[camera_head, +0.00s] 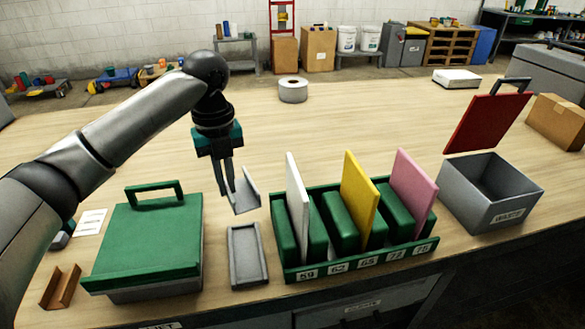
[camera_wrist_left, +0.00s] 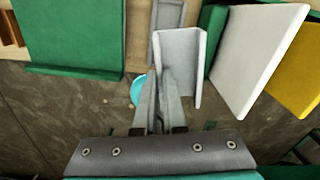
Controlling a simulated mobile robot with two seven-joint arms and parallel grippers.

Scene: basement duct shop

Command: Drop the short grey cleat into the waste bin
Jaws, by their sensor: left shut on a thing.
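The waste bin (camera_head: 478,209) is a grey open box labelled WASTE at the right, well apart from the gripper. Its red lid (camera_head: 487,121) stands raised at the back. My right gripper is out of view.
A narrow grey tray (camera_head: 233,258) lies just in front of the cleat. A green rack (camera_head: 360,262) with upright white, yellow and pink panels stands between cleat and bin. A green-lidded box (camera_head: 150,240) and brown cleat (camera_head: 60,287) are left. The table behind is mostly clear.

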